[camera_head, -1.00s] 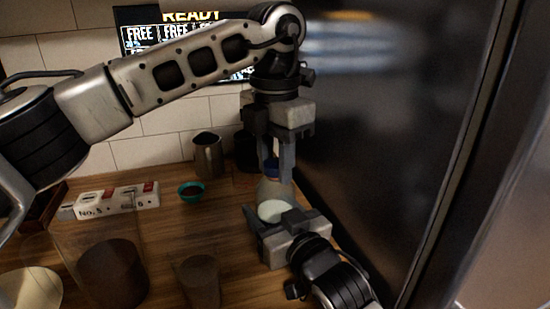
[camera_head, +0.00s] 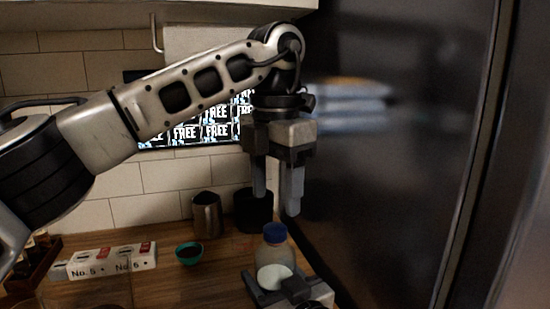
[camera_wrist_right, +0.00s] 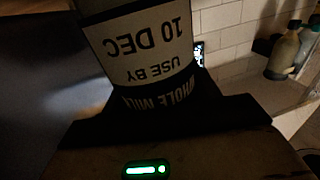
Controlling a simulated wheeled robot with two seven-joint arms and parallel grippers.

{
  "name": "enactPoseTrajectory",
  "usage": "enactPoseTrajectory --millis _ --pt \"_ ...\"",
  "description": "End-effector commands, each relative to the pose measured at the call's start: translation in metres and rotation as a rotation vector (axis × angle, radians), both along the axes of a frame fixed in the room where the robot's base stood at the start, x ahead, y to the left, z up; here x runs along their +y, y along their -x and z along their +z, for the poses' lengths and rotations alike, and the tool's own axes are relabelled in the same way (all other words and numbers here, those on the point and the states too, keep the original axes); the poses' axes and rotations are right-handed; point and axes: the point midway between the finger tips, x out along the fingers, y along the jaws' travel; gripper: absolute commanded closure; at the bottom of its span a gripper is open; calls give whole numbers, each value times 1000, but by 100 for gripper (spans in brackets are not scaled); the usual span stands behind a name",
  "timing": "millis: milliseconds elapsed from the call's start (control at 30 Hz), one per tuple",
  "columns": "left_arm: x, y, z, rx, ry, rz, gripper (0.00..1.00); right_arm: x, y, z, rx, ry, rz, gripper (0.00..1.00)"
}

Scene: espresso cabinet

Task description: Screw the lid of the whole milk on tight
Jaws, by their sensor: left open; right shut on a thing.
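The whole milk bottle (camera_head: 275,257) stands upright on the counter near the dark cabinet side, with its blue lid (camera_head: 275,233) sitting on its neck. How tight the lid is cannot be seen. My left gripper (camera_head: 277,203) is open and empty, pointing down just above the lid, apart from it. My right gripper (camera_head: 283,290) is shut on the bottle's lower body, low in the head view. In the right wrist view the bottle's label (camera_wrist_right: 150,50) reads upside down "WHOLE MILK" and "USE BY 10 DEC", close against the gripper.
A steel pitcher (camera_head: 206,215), a dark container (camera_head: 254,210) and a teal bowl (camera_head: 189,253) stand behind to the left. A white "No. 5" and "No. 6" block (camera_head: 112,261) lies farther left. The dark cabinet side (camera_head: 400,170) closes off the right. Other bottles (camera_wrist_right: 284,52) show in the right wrist view.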

Motion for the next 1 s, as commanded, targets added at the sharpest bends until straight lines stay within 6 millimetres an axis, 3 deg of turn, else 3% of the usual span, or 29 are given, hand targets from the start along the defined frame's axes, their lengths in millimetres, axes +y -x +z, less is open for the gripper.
enactPoseTrajectory --millis 100,300,667,700,800,1000 --pt "-1 0 25 -2 1 2 41 0 0 -1 3 1 0 100" --pt "0 0 50 0 0 1 41 0 0 -1 3 1 0 100" --pt "0 0 56 1 0 0 41 0 0 -1 3 1 0 100" --pt "0 0 56 1 0 0 41 0 0 -1 3 1 0 37" --pt "0 0 56 1 0 0 41 0 0 -1 3 1 0 14" --pt "0 0 56 1 1 0 41 0 0 -1 1 0 0 14"
